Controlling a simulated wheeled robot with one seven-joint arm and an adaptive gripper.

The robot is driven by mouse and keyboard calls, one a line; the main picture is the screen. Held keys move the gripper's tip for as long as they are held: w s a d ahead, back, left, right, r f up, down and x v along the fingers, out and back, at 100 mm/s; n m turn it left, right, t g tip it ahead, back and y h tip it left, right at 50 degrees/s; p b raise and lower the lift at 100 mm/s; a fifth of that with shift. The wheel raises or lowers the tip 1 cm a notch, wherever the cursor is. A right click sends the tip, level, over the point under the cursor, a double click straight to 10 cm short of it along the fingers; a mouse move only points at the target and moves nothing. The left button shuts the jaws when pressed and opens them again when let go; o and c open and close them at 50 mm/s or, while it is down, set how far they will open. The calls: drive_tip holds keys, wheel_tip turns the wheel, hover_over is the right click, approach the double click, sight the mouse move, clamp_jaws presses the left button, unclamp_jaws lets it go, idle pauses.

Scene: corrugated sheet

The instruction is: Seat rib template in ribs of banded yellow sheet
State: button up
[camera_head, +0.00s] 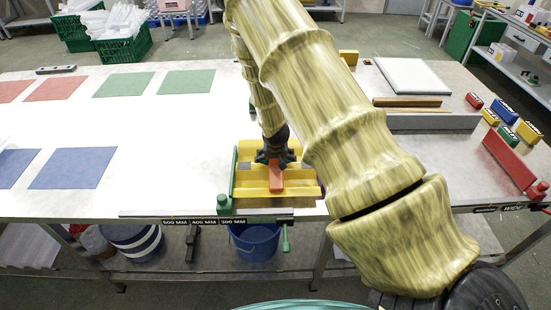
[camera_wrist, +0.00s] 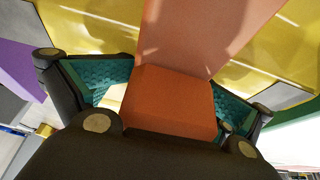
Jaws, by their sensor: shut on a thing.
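The yellow ribbed sheet (camera_head: 245,180) lies near the front edge of the table, partly hidden by my arm; its yellow surface fills the back of the wrist view (camera_wrist: 90,30). My gripper (camera_head: 275,158) points down over the sheet. It is shut on the orange rib template (camera_head: 276,182). In the wrist view, the teal pads of my gripper (camera_wrist: 172,98) lie on both sides of the template's orange block (camera_wrist: 170,95), and its flat part reaches out over the sheet. Whether the template touches the ribs, I cannot tell.
A green clamp (camera_head: 224,204) stands at the sheet's front left corner. Blue mats (camera_head: 75,169) lie to the left; red and green mats (camera_head: 186,83) lie further back. Small coloured blocks (camera_head: 525,131) and a red bar (camera_head: 509,160) lie at right.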

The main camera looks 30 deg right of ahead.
drive_tip(key=shift+s+a+f, duration=0.2)
drive_tip(key=shift+s+f, duration=0.25)
drive_tip(key=shift+s, duration=0.1)
drive_tip(key=v, duration=0.8)
drive_tip(key=w+v, duration=0.1)
drive_tip(key=v, duration=0.3)
drive_tip(key=shift+d+r, duration=0.3)
drive_tip(key=shift+r, duration=0.15)
